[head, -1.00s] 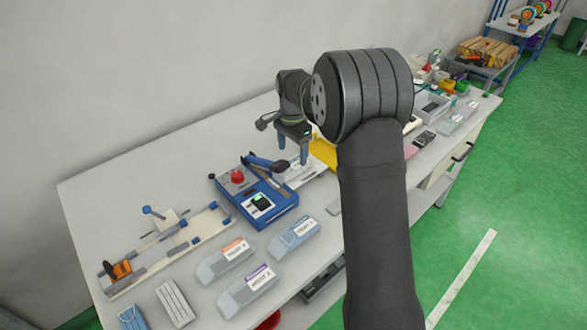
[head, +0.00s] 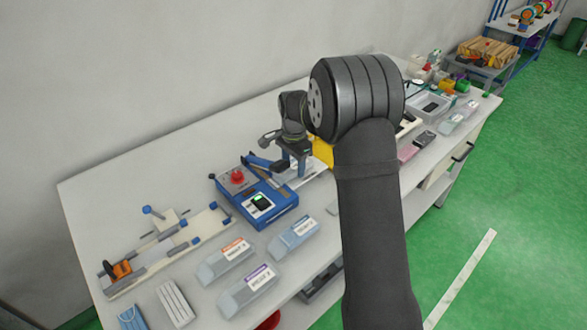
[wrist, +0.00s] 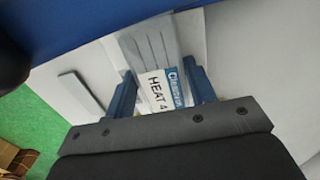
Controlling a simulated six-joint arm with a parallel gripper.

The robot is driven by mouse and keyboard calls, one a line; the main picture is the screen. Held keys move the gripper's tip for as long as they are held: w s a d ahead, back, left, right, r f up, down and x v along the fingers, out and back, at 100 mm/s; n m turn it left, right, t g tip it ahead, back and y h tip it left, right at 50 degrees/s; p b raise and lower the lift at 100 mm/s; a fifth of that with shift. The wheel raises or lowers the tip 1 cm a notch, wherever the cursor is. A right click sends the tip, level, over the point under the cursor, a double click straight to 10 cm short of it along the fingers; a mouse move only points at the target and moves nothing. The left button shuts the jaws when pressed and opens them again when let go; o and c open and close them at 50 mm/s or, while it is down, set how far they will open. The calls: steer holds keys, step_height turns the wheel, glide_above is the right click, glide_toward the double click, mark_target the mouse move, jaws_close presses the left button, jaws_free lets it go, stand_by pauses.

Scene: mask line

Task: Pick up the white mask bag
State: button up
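The mask bag (wrist: 151,48) shows in the wrist view as a pale, pleated grey-white packet with a white and blue label reading "HEAT 4". It lies on a white surface beside the blue machine. My gripper (wrist: 160,72) is open, with its two blue fingers on either side of the bag. I cannot tell whether either finger touches it. In the head view my gripper (head: 294,170) points down just behind the blue machine (head: 258,203); the bag is mostly hidden there.
Clear packs with labels (head: 247,290) lie at the front of the table (head: 100,190). A rail fixture with an orange part (head: 121,268) is at the left. A yellow item (head: 322,150) is right behind my gripper. More boxes and parts crowd the right end.

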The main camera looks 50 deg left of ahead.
mark_target(296, 166)
steer(key=shift+r, duration=0.5)
steer(key=r, duration=0.1)
steer(key=d+r, duration=0.1)
steer(key=shift+r, duration=0.35)
steer(key=d, duration=1.6)
steer(key=w+d+r, duration=0.1)
steer(key=w+r, duration=0.3)
steer(key=r, duration=0.1)
steer(key=shift+w+a+f, duration=0.1)
